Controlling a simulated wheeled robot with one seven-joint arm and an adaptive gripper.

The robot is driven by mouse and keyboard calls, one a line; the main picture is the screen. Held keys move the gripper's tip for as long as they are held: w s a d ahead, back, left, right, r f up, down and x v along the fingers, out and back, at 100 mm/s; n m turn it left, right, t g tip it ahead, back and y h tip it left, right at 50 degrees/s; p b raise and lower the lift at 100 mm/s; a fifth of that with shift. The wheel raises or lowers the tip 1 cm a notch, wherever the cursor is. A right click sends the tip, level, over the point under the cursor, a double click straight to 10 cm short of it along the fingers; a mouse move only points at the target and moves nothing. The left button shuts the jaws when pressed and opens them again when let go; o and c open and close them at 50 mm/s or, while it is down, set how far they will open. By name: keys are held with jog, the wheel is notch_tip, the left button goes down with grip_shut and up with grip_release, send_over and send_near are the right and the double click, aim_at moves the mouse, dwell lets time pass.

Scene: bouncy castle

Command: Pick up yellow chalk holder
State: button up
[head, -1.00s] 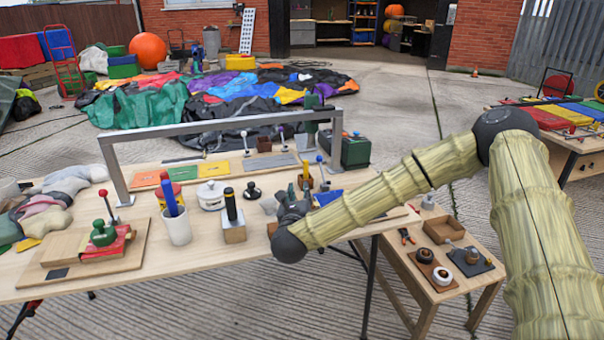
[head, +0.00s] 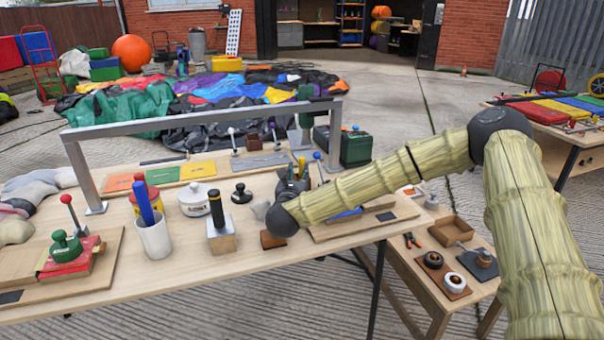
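A slim yellow upright piece (head: 302,166) shows just beyond my gripper on the wooden table (head: 190,275); it may be the yellow chalk holder, but it is too small and too covered to be sure. My gripper (head: 291,182) is dark grey and low over the right part of the table, close to that piece. My own wrist and arm partly cover this spot. The fingers blend with the dark and blue items around them, so I cannot see whether they are open or what is between them.
A grey metal frame (head: 205,115) spans the table. Near my gripper stand a black-handled block (head: 222,238), a white lidded pot (head: 195,202) and a white cup (head: 154,238) with blue sticks. A green press (head: 66,246) is at left. A lower side table (head: 425,283) stands at right.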

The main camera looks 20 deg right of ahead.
aim_at(301, 167)
jog(key=shift+x, duration=3.05)
jog(key=shift+d+f, duration=0.15)
jog(key=shift+s, duration=0.1)
jog(key=c, duration=0.6)
